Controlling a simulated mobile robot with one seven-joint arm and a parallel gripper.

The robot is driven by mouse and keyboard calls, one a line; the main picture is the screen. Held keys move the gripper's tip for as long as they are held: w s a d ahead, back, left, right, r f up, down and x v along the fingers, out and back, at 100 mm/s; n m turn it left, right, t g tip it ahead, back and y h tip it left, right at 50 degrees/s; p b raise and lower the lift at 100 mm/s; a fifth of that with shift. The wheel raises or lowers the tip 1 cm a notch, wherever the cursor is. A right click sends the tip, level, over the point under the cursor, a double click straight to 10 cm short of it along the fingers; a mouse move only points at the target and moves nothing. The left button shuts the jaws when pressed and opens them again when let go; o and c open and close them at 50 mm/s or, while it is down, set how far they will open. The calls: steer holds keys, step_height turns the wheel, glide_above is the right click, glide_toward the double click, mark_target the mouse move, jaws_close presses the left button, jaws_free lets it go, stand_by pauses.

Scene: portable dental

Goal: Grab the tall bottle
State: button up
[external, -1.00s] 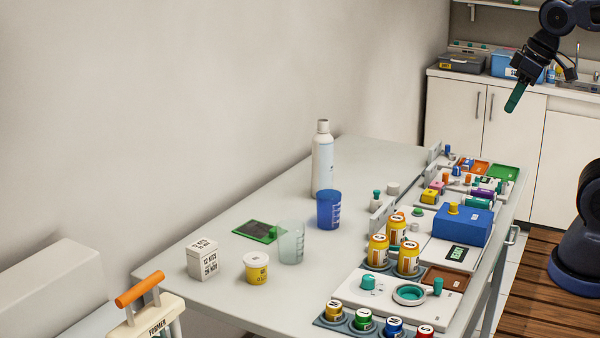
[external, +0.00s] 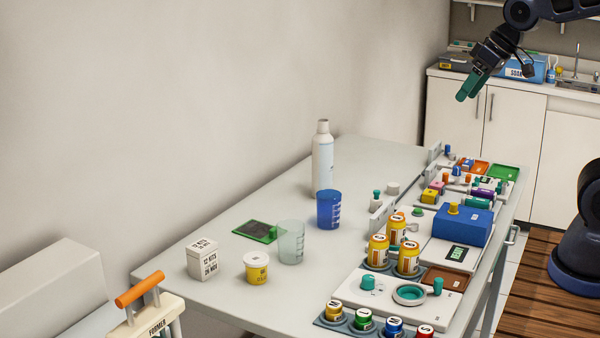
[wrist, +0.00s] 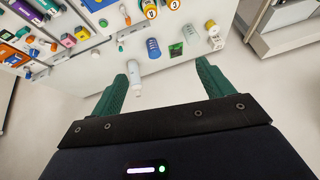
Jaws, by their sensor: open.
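The tall bottle (external: 322,160) is white with a pale label and stands upright at the back of the table near the wall. In the wrist view the bottle (wrist: 134,76) shows beyond my fingers, close to the left fingertip in the picture but farther away. My gripper (external: 466,97) has green fingers and hangs in the air up and to the right of the bottle, well clear of it. In the wrist view its two fingers are spread apart with nothing between them.
A blue cup (external: 328,210), a clear cup (external: 291,243), a yellow-labelled tub (external: 256,268) and a white box (external: 202,259) stand in front of the bottle. Orange jars (external: 378,251) and a blue box (external: 462,224) crowd the table's right side. The table (external: 365,155) is bare right of the bottle.

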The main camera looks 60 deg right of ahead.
steer(key=w+d+f+m+t, duration=0.2)
steer(key=w, duration=1.2)
steer(key=m+t+h, duration=0.3)
steer(key=m+h, duration=0.1)
steer(key=h, duration=0.2)
glide_toward(325, 130)
steer(key=a+r, duration=0.3)
steer(key=r, duration=0.1)
steer(key=w+d+f+h, duration=0.2)
steer(key=w+d+f+m+t+h, duration=0.1)
steer(key=w+d+f+h, duration=0.1)
steer(key=w+f, duration=0.1)
steer(key=w+d+f+t+h, duration=0.1)
steer(key=w+d+f+h, duration=0.1)
steer(key=f, duration=0.1)
steer(key=shift+w+d+f, duration=0.1)
steer(key=shift+w+d, duration=0.05)
steer(key=shift+w, duration=0.15)
steer(key=shift+w+d+f+t+h, duration=0.25)
steer(key=shift+f+t+h, duration=0.05)
steer(key=shift+f+h, duration=0.1)
steer(key=shift+f, duration=1.45)
step_height(325, 130, down, 4)
steer(key=shift+r, duration=0.2)
steer(key=shift+f+x, duration=0.2)
steer(key=shift+x, duration=0.75)
steer(key=shift+w+d, duration=0.4)
steer(key=shift+w, duration=0.05)
steer(key=shift+c, duration=0.2)
